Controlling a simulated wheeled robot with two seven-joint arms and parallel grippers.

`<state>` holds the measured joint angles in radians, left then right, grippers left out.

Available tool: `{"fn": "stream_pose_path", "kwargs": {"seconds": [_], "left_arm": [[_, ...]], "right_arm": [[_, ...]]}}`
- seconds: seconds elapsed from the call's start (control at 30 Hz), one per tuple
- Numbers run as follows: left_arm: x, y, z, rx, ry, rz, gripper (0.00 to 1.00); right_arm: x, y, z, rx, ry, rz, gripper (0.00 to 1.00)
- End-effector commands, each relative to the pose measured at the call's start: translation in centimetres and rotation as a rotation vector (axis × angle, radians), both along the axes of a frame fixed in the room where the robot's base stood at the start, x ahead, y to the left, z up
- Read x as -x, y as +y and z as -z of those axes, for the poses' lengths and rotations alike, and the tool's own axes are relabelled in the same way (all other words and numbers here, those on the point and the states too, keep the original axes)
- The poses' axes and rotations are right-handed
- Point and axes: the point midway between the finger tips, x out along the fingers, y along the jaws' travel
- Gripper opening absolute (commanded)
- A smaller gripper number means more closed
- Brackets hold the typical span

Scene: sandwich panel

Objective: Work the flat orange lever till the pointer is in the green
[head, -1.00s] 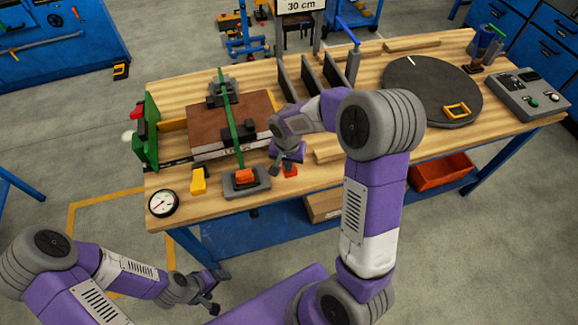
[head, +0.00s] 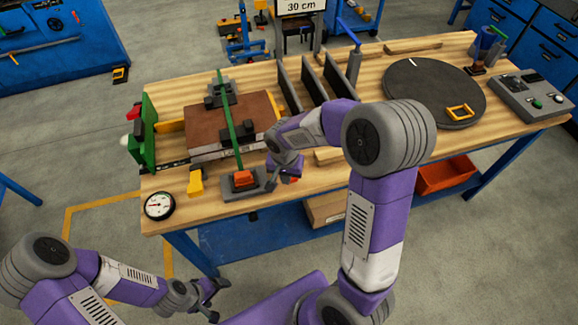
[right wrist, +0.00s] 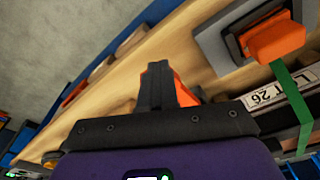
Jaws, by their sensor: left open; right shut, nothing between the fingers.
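An orange lever (head: 243,177) lies on a grey ratchet base at the table's front edge, at the near end of a green strap (head: 233,135). It also shows at top right in the right wrist view (right wrist: 275,38). My right gripper (head: 271,184) is shut and empty, just right of the lever and apart from it. In the right wrist view its fingers (right wrist: 160,75) partly cover another orange piece (right wrist: 185,93). A round white gauge (head: 159,206) lies at the table's front left corner; its pointer and colours are too small to read. My left gripper (head: 217,299) is open and empty, in front of the table.
The strap crosses a brown panel stack (head: 232,118) with black corner pieces. A yellow block (head: 196,183) stands left of the ratchet base. Dark upright dividers (head: 313,78) stand behind my right forearm. A round grey turntable (head: 420,88) and a control box (head: 528,95) are at the right.

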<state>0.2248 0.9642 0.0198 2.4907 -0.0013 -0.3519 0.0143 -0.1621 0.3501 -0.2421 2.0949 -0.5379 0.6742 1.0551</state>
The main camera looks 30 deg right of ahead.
Motion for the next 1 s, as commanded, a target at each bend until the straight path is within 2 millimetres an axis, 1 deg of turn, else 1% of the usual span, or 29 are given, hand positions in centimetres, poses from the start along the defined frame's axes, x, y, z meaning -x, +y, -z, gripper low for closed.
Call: {"fn": "stream_pose_path", "kwargs": {"seconds": [0.07,0.13,0.4,0.5,0.63,1.0], "left_arm": [[0.0,0.0,-0.1,0.000,0.000,0.000,0.82],[0.0,0.0,-0.3,0.000,0.000,0.000,0.82],[0.0,0.0,-1.3,0.000,0.000,0.000,0.82],[0.0,0.0,-1.5,0.000,0.000,0.000,0.82],[0.0,0.0,-1.6,0.000,0.000,0.000,0.82],[0.0,0.0,-1.5,0.000,0.000,0.000,0.82]], "right_arm": [[-0.1,-0.1,-0.3,0.001,-0.003,0.001,0.00],[-0.1,0.0,-1.0,0.000,-0.005,0.001,0.00],[0.3,0.4,-5.6,0.000,-0.006,0.000,0.00],[0.5,0.5,-6.8,0.000,-0.003,0.000,0.00],[0.6,0.5,-7.5,0.000,-0.001,0.000,0.00],[0.6,0.5,-7.5,0.000,0.000,0.000,0.00]]}}
